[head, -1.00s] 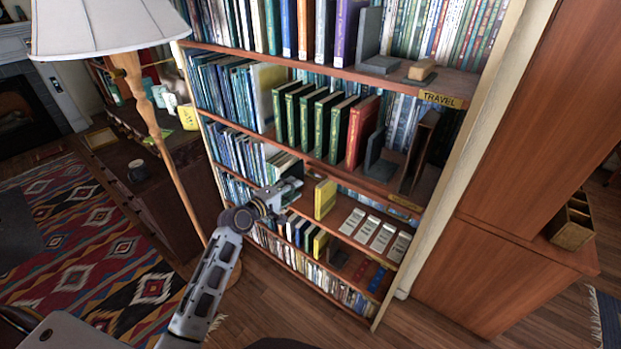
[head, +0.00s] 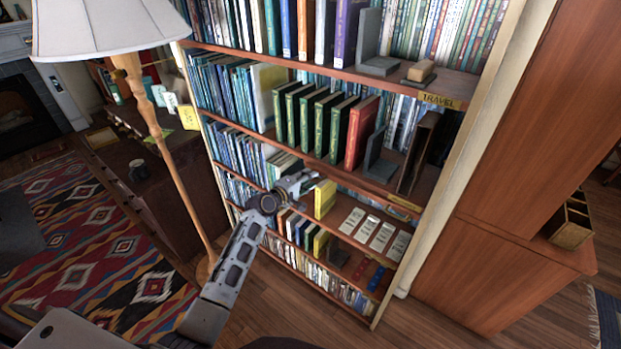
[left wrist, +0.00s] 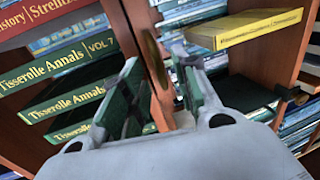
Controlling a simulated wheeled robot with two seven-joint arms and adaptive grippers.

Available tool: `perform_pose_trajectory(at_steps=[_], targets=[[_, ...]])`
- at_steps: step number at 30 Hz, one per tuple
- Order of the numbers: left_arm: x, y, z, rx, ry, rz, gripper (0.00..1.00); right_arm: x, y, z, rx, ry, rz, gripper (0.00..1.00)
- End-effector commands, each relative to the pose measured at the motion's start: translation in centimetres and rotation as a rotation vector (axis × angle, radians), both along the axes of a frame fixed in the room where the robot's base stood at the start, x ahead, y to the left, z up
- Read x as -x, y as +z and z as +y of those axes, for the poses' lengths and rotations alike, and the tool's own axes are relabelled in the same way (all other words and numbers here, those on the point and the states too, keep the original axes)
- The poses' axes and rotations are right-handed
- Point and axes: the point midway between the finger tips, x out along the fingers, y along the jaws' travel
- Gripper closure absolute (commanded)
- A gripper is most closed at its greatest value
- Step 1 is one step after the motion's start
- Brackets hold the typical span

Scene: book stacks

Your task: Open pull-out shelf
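My left gripper (head: 306,183) is in front of the bookcase, just left of a yellow book (head: 325,198). In the left wrist view its two fingers (left wrist: 160,92) stand apart, and the gripper is open. A wooden shelf edge (left wrist: 139,22) with a round brass-coloured piece (left wrist: 155,58) shows between and beyond the fingertips. I cannot tell whether the fingers touch it. Which board is the pull-out shelf is not clear. The shelf below the green books (head: 310,118) bears the yellow book and several pale cards (head: 366,228). My right gripper is not in view.
A floor lamp (head: 165,150) stands close to the left of my left arm. A grey bookend (head: 378,160) and a red book (head: 360,130) are on the shelf above. A wooden cabinet (head: 510,265) stands to the right. The floor before the bookcase is clear.

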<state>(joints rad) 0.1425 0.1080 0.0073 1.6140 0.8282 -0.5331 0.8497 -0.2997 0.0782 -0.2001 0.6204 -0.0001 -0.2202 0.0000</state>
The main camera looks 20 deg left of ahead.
Motion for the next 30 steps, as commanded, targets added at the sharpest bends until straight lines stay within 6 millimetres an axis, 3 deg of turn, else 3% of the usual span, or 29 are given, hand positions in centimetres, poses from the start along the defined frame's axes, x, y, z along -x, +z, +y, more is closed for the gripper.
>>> perform_pose_trajectory(at_steps=[9, 20, 27, 30], targets=[[-1.6, -0.4, -0.6, 0.000, 0.000, 0.000, 0.70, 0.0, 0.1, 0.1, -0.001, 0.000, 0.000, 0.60], [-1.7, -0.4, -0.6, 0.000, 0.000, 0.000, 0.70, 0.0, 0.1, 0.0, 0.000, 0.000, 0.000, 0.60], [-1.7, -0.4, -0.6, 0.000, 0.000, 0.000, 0.99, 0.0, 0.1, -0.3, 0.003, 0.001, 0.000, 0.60], [-1.7, -0.4, -0.6, 0.000, 0.000, 0.001, 1.00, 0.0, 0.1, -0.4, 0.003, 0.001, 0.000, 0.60]])
